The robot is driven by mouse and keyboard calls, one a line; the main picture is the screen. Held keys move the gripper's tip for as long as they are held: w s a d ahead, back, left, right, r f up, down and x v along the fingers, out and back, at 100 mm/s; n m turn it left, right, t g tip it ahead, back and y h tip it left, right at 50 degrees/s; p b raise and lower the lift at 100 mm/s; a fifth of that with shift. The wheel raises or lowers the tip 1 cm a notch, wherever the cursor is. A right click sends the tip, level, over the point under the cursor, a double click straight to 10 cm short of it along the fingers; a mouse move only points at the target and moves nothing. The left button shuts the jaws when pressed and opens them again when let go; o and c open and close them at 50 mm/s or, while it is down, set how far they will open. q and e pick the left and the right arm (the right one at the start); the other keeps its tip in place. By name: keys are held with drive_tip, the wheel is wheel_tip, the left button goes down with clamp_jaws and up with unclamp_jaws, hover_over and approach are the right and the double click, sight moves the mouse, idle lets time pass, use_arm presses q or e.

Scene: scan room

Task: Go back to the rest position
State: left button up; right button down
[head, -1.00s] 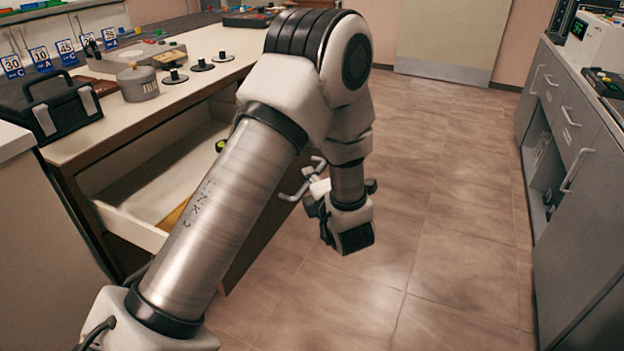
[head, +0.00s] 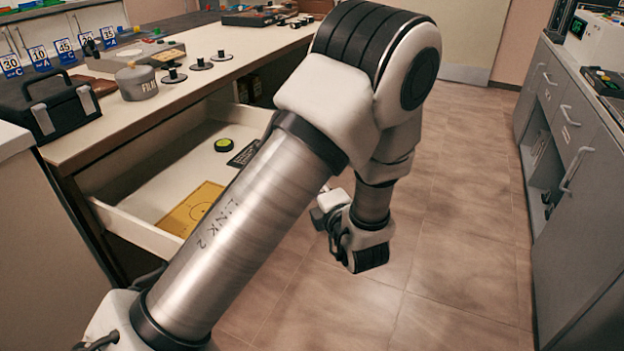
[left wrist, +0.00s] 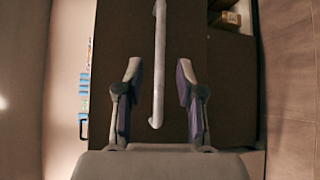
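My left arm comes in from the left in the head view and bends down in front of the open drawer (head: 122,225). My left gripper (head: 328,203) hangs beyond the arm's bend, partly hidden by my wrist. In the left wrist view my left gripper (left wrist: 158,72) is open, with its two fingers apart and nothing held. A pale bar handle (left wrist: 159,50) on a dark brown front shows between the fingers, and I cannot tell how far beyond them it is. My right gripper is in neither view.
The drawer holds a yellow plate (head: 192,209) and a green-topped round thing (head: 223,145). The bench above carries a black toolbox (head: 48,108) and a grey film tin (head: 137,82). Grey cabinets (head: 570,180) stand at right. The tiled floor (head: 455,220) between is clear.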

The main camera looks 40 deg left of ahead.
use_arm(q)
drive_tip(key=shift+v, duration=1.25)
drive_tip(key=shift+f, duration=0.1)
